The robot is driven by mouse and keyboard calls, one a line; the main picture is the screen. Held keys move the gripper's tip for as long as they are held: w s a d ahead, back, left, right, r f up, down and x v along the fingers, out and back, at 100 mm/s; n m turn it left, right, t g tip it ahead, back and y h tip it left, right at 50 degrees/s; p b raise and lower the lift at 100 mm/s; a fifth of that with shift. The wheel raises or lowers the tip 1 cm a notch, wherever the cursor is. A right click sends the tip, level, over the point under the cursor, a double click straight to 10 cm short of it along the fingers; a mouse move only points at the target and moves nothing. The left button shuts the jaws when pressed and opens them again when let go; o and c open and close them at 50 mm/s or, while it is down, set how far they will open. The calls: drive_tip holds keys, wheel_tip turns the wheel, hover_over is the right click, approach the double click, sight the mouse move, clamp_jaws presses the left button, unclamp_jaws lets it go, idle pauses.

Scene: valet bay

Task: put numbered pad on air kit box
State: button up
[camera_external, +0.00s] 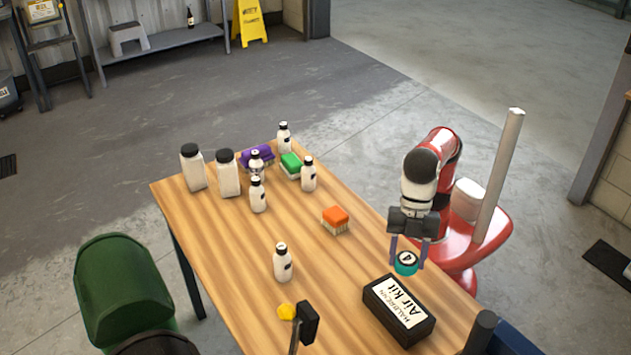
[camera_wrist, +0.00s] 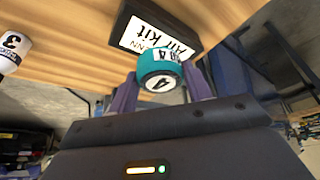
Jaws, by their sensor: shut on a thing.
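The numbered pad (camera_external: 405,263) is a teal round piece with a white face marked 4. It also shows in the wrist view (camera_wrist: 158,67). My gripper (camera_external: 407,262) is shut on it, with a purple finger on either side. The air kit box (camera_external: 398,310) is a black box with a white "Air Kit" label on top, lying near the table's right edge. In the wrist view the box (camera_wrist: 122,20) is beyond the pad. In the outside view the pad is just above and behind the box, apart from it by a small gap.
The wooden table (camera_external: 345,275) bears an orange brush (camera_external: 336,219), a white bottle (camera_external: 283,263) and a yellow piece (camera_external: 286,312) beside a black-headed tool (camera_external: 307,323). Several bottles, a green brush (camera_external: 291,165) and a purple item (camera_external: 257,155) crowd the far end. A green chair (camera_external: 122,285) stands left.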

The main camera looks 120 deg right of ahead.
drive_tip(key=shift+f+b, duration=0.95)
drive_tip(key=shift+f, duration=2.45)
drive_tip(key=shift+f, duration=0.2)
drive_tip(key=o, duration=0.9)
drive_tip(key=shift+o, duration=0.2)
drive_tip(key=shift+d+r, duration=0.15)
drive_tip(key=shift+r, duration=0.4)
drive_tip(key=p+v, duration=0.2)
drive_tip(key=v, duration=0.9)
